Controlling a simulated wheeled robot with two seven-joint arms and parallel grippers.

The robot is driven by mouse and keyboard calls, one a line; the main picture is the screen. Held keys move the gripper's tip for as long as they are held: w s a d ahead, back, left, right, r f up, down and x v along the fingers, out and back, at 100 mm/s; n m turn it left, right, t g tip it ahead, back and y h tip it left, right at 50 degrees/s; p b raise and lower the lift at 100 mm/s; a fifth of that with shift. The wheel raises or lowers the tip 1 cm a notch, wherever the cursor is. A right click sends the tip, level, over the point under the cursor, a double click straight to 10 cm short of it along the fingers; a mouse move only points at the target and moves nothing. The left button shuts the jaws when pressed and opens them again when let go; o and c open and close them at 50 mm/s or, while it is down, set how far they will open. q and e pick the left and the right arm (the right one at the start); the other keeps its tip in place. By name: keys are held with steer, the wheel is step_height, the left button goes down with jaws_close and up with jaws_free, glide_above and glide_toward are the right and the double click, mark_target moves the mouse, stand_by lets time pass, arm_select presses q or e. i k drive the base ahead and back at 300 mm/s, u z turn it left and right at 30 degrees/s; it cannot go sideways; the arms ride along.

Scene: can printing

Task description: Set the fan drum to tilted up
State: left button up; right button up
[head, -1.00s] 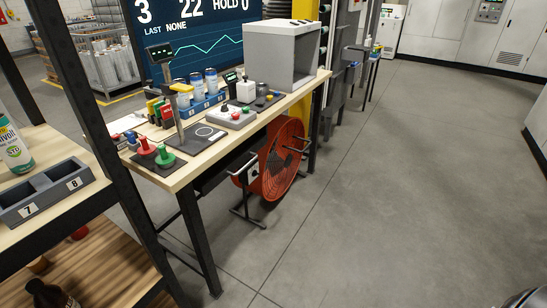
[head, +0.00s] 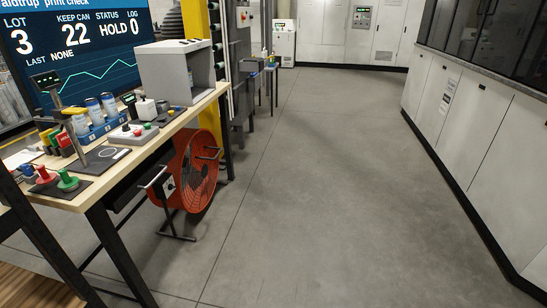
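The fan drum (head: 195,172) is a large round orange-red fan on the floor under the right end of the workbench. It rests on a dark tubular floor stand (head: 176,236). A control box with a small knob shows on its near side, and bar handles stick out at its left and right. The drum's round face looks toward the right and stands close to upright; its exact tilt I cannot tell from here. Neither of my grippers is in view.
The wooden workbench (head: 82,196) carries cans in a blue rack (head: 97,128), a grey box (head: 172,72) and red and green knobs. A yellow post stands behind the fan. Grey cabinets (head: 470,135) line the right. The floor (head: 320,190) between is clear.

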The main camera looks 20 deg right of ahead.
mark_target(202, 174)
steer(key=z, duration=0.75)
steer(key=i, duration=1.85)
steer(key=u, duration=0.7)
steer(key=i, duration=0.85)
steer(key=u, duration=1.45)
steer(key=i, duration=0.35)
steer(key=u, duration=0.2)
